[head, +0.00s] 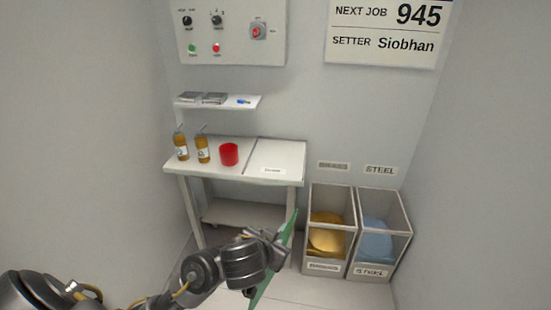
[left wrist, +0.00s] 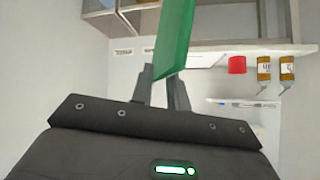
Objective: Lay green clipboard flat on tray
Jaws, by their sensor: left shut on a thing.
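The green clipboard (head: 262,291) is held on edge, tilted, in front of the table's right end; it also shows in the left wrist view (left wrist: 175,38). My left gripper (head: 277,246) is shut on it, with a finger on each side in the left wrist view (left wrist: 162,80). The gripper hides part of the clipboard. A flat white panel with a small label, seemingly the tray (head: 276,154), covers the right part of the tabletop and is bare. The clipboard is apart from it, lower and nearer to me. My right gripper is not in view.
A red cup (head: 229,154) and two amber bottles (head: 203,150) stand on the table (head: 218,174) left of the panel. A small wall shelf (head: 225,102) hangs above. Two open-topped bins (head: 326,268) with yellow and blue contents stand right of the table. Walls close in both sides.

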